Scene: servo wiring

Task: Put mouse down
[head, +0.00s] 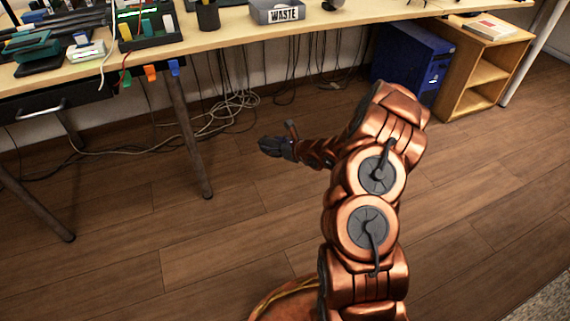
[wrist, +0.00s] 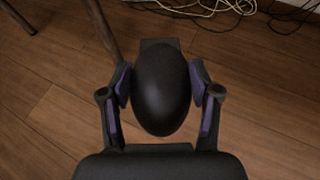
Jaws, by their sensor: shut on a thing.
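The mouse (wrist: 161,88) is a smooth, black, egg-shaped thing in the middle of the wrist view. My gripper (wrist: 160,88) is shut on it, with one purple-padded finger on each side. In the head view my gripper (head: 276,147) is held out over the wooden floor, in front of the table and lower than its top. The mouse is too small and dark there to tell apart from the fingers.
The long table (head: 230,33) runs across the back, with a grey WASTE bin (head: 277,12), a pen cup (head: 208,15) and racks of parts at left. Table legs (head: 188,125) and loose cables (head: 225,115) are below. A blue cabinet (head: 412,60) and wooden shelf (head: 482,72) stand right.

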